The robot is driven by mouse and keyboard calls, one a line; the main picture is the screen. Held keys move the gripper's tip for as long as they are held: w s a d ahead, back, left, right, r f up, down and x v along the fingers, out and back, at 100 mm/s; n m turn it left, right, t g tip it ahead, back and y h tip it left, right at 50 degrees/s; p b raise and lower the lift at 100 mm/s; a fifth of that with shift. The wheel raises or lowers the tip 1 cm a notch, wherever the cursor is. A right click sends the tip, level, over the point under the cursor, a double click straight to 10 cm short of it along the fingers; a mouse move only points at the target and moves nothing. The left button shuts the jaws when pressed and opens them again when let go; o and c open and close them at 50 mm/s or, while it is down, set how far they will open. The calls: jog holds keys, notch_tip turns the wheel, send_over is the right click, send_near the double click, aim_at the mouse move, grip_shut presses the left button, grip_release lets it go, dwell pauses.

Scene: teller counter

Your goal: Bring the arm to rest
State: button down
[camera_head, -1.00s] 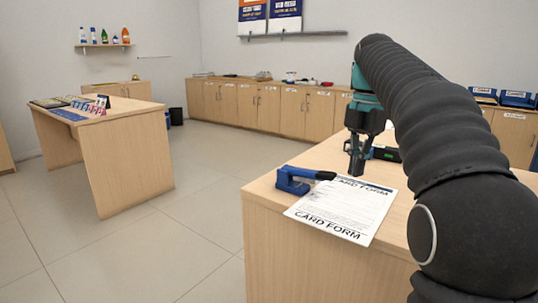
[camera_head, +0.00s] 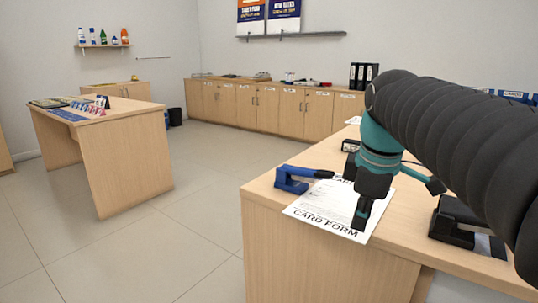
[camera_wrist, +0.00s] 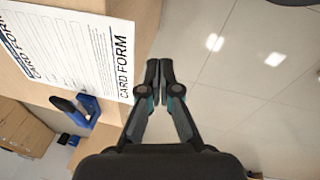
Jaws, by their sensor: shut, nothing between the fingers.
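My gripper (camera_head: 360,220) hangs from my black-sleeved arm over the near part of the counter, in front of the card form in the head view. Its fingers are together and empty. In the wrist view my gripper (camera_wrist: 158,68) is shut, with the floor and the counter's edge behind the fingertips. The white card form (camera_head: 315,207) lies flat on the counter (camera_head: 264,190), partly hidden by my gripper. The form also shows in the wrist view (camera_wrist: 85,45). I cannot tell the gap between the fingertips and the paper.
A blue stapler-like tool (camera_head: 292,178) stands beside the form, and shows in the wrist view (camera_wrist: 88,108). A black device (camera_head: 455,222) sits on the counter to the right. Another desk (camera_head: 125,150) stands at left. Open floor (camera_head: 200,220) lies between.

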jog(key=s+f+m+t, duration=0.3)
jog(key=s+f+m, duration=1)
jog(key=f, duration=0.2)
jog(key=shift+s+a, duration=0.2)
jog(key=shift+a, duration=0.1)
